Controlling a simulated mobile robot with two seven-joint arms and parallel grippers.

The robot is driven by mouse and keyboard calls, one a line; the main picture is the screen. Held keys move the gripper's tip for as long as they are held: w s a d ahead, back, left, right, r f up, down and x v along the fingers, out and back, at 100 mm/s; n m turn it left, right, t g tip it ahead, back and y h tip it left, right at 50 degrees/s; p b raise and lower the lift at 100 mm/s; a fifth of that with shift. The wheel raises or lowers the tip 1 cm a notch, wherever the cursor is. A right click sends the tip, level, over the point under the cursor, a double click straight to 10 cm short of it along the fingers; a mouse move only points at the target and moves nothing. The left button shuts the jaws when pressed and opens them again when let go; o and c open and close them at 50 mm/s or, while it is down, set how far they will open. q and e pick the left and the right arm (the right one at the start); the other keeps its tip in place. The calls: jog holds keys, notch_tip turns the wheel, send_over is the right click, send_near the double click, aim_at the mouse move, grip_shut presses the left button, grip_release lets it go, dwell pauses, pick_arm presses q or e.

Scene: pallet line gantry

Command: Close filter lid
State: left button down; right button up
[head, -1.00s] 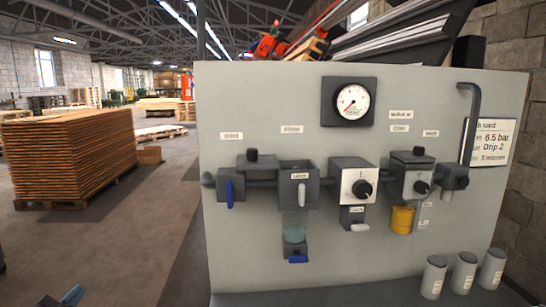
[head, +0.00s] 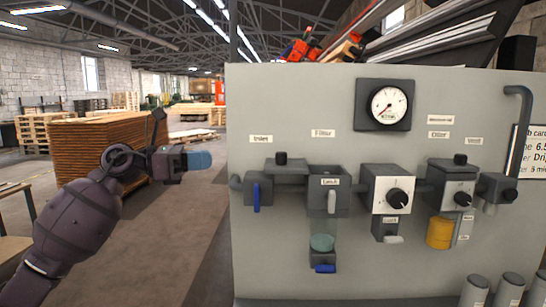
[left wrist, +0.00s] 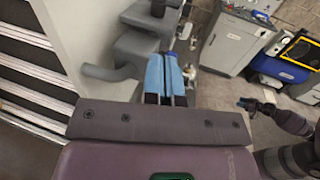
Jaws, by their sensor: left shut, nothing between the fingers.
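The filter unit (head: 327,190) is a dark block on the grey panel, with a pale latch handle and a clear bowl (head: 322,228) below. Its lid (head: 287,164), a flat dark plate with a black knob, appears swung out to the left, leaving the top of the block looking open. My left gripper (head: 200,160) has blue fingertips, is shut and empty, and is left of the panel, apart from the lid. In the left wrist view the shut blue fingers (left wrist: 168,78) point toward dark panel fittings (left wrist: 140,45). My right gripper (left wrist: 250,104) shows small there; its opening is unclear.
The inlet valve (head: 258,189) with a blue handle sits left of the filter. A gauge (head: 386,105), regulator (head: 385,188) and oiler (head: 450,185) are further right. Several grey cylinders (head: 510,290) stand below. Open floor lies left of the panel, before stacked boards (head: 95,150).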

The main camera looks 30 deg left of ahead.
pick_arm(q)
jog(key=p, duration=0.2)
send_near(286, 160)
jog(key=w+a+x, duration=0.1)
jog(key=x, duration=0.4)
jog(key=shift+d+r, duration=0.25)
jog(key=shift+r, duration=0.2)
jog(key=w+d, duration=0.1)
jog(key=d, duration=0.1)
jog(key=w+d+p, duration=0.1)
jog(key=w+d, duration=0.1)
jog(key=d, duration=0.1)
jog(key=w+d, duration=0.2)
jog(key=d, duration=0.1)
jog(key=shift+d+r+p, duration=0.1)
jog(key=shift+r+p, duration=0.05)
jog(key=shift+p, duration=0.15)
jog(key=shift+w+d, duration=0.1)
jog(key=shift+d, duration=0.05)
